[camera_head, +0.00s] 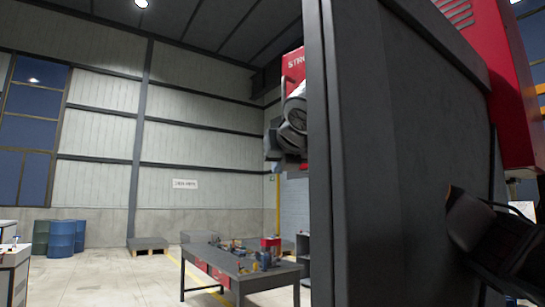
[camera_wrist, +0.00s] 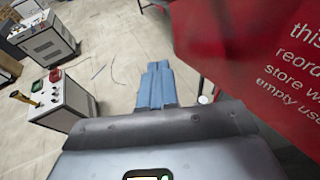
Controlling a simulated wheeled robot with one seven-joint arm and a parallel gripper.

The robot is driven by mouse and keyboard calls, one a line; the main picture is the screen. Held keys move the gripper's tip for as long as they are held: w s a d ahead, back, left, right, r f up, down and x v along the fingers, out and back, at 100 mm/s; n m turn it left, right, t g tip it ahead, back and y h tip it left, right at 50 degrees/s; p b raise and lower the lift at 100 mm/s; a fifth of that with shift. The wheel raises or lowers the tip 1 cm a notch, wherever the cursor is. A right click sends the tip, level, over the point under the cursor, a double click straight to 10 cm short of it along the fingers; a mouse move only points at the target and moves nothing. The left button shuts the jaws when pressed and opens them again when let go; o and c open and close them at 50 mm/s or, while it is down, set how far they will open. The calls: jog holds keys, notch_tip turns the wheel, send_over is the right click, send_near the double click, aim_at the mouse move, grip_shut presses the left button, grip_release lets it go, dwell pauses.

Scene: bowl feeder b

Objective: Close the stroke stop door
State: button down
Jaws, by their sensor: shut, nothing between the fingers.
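A red panel (camera_wrist: 255,50) with white lettering, partly readable as "this", "reord", "store w" and "empty use", fills the upper right of the wrist view, very close. My gripper (camera_wrist: 158,66) is shut and empty, its blue-grey fingers side by side left of the red panel. I cannot tell whether they touch it.
The large dark grey panel (camera_head: 400,170) stands close and blocks the right half of the head view. A workbench (camera_head: 225,262) with small items stands beyond it. Blue drums (camera_head: 62,238) are far left. A white control cabinet (camera_wrist: 62,103) stands left in the wrist view, with open floor between.

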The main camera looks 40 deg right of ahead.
jog(key=d+m+h, duration=0.1)
jog(key=d, duration=0.1)
jog(key=w+d+m+g+h, duration=0.1)
jog(key=d, duration=0.1)
jog(key=shift+w+p, duration=0.1)
jog(key=shift+p, duration=0.25)
jog(key=shift+w+d+m+g+h, duration=0.1)
jog(key=shift+d+m+g+h, duration=0.4)
jog(key=shift+d+h, duration=0.15)
jog(key=shift+d, duration=0.1)
